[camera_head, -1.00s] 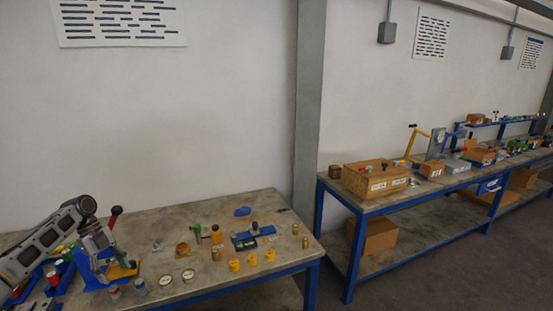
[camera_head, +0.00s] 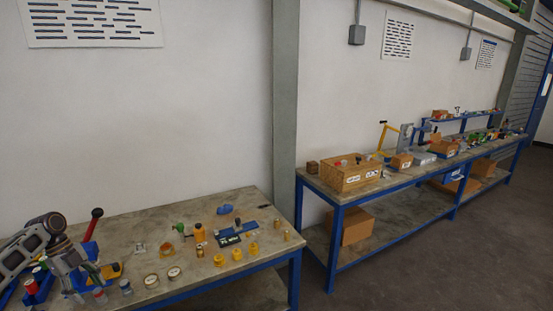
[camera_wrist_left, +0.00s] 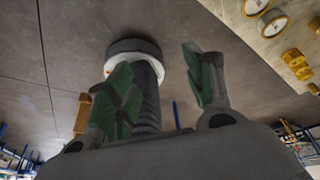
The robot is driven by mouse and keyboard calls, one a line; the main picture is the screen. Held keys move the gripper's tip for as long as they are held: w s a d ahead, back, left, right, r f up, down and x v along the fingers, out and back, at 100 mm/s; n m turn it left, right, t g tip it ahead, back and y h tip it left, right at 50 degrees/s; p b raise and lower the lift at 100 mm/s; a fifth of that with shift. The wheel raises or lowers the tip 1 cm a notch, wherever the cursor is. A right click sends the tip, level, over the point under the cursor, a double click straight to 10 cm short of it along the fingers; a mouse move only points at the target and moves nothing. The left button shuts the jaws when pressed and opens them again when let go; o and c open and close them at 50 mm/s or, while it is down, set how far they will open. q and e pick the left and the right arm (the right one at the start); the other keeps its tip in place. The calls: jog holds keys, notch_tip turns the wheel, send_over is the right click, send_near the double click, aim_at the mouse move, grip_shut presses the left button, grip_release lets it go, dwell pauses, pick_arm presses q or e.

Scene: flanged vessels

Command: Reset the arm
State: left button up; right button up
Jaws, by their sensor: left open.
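My left arm comes in at the lower left of the head view, bent over the left end of the near workbench (camera_head: 205,208). My left gripper (camera_head: 72,270) points down there, in front of a blue device with a red-knobbed lever (camera_head: 93,222). Its fingertips are hard to make out in the head view. In the left wrist view, the two green-padded fingers of the gripper (camera_wrist_left: 160,85) stand apart with nothing held between them. Grey floor lies beyond them. My right gripper is not in view.
The bench carries yellow fittings (camera_head: 237,253), round gauges (camera_head: 173,273), a yellow bottle (camera_head: 199,234) and a blue-and-dark fixture (camera_head: 235,232). A grey pillar (camera_head: 285,100) stands behind its right end. A second bench (camera_head: 330,192) holds a wooden box (camera_head: 352,177). Floor at right is clear.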

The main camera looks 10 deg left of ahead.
pick_arm(q)
jog(key=s+d+f+n+y, duration=0.1)
jog(key=s+f+n, duration=0.2)
jog(key=f, duration=0.8)
jog(key=s+d+f+n+y, duration=0.1)
jog(key=s+d+f+n, duration=0.15)
jog(key=f, duration=0.95)
jog(key=s+d+f+n+y, duration=0.15)
jog(key=f+n, duration=0.25)
jog(key=f, duration=0.7)
jog(key=s+d+f+n+y, duration=0.1)
jog(key=s+d+f+n, duration=0.1)
jog(key=s+d+f, duration=0.35)
jog(key=s+d+f+n+y, duration=0.1)
jog(key=s+d+f+n, duration=0.15)
jog(key=s+f, duration=0.6)
jog(key=s+d+f+n, duration=0.1)
jog(key=s+d+f, duration=0.3)
jog(key=d, duration=0.5)
jog(key=s+d+f+n+t+h, duration=0.1)
jog(key=s+d+f, duration=0.3)
jog(key=s+d, duration=0.3)
jog(key=s+d+f, duration=0.5)
jog(key=s+d, duration=0.1)
jog(key=d, duration=0.5)
jog(key=shift+d+n+t, duration=0.3)
jog(key=shift+d+n, duration=0.1)
jog(key=shift+s, duration=0.1)
